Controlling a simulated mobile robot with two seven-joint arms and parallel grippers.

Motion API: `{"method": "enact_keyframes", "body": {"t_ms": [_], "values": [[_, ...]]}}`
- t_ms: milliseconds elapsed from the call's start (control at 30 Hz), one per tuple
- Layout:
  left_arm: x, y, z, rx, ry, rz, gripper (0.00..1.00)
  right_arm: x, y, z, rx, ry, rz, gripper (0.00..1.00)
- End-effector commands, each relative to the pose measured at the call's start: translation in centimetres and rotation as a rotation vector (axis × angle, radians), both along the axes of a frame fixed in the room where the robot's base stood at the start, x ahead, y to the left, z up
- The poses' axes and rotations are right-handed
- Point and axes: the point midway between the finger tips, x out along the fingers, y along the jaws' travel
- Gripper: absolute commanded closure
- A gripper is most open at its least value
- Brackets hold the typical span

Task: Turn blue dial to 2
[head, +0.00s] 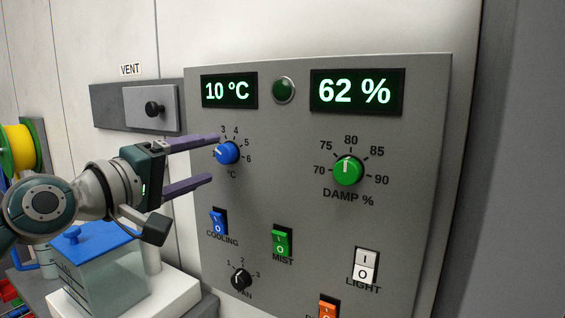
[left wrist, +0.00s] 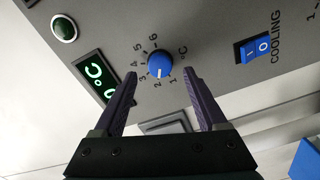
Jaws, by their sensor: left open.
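The blue dial (head: 227,152) sits on the grey control panel, with marks 1 to 6 around it. In the left wrist view the blue dial (left wrist: 160,62) has a white pointer line aimed at or close to 2, on the side towards 1; I cannot tell exactly. My left gripper (head: 214,158) is open. Its purple fingers reach in from the left, one above and one below the dial, the upper one covering part of the scale. In the wrist view the fingertips (left wrist: 160,73) flank the dial, with gaps on both sides. My right gripper is not in view.
The temperature display (head: 229,91) above reads 10 °C. The green damp dial (head: 348,171) is to the right. Below are the blue cooling switch (head: 217,222), green mist switch (head: 282,242) and black fan dial (head: 241,279). A blue-lidded container (head: 100,270) stands below my left arm.

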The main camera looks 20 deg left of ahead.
Motion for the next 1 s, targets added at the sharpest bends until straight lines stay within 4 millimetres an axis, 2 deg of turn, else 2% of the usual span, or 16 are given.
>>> {"method": "enact_keyframes", "body": {"t_ms": [200,400,600,1000], "values": [[-4.0,0.3,-0.2,0.001,0.004,-0.001,0.26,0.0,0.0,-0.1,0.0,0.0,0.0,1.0],[-6.4,0.5,-0.2,0.001,0.003,0.0,0.26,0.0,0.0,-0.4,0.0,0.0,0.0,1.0],[-7.2,0.5,0.0,0.001,0.0,0.0,0.26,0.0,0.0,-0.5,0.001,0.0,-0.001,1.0],[-7.2,0.6,0.0,0.001,0.0,0.0,0.26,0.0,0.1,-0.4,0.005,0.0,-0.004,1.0]]}}
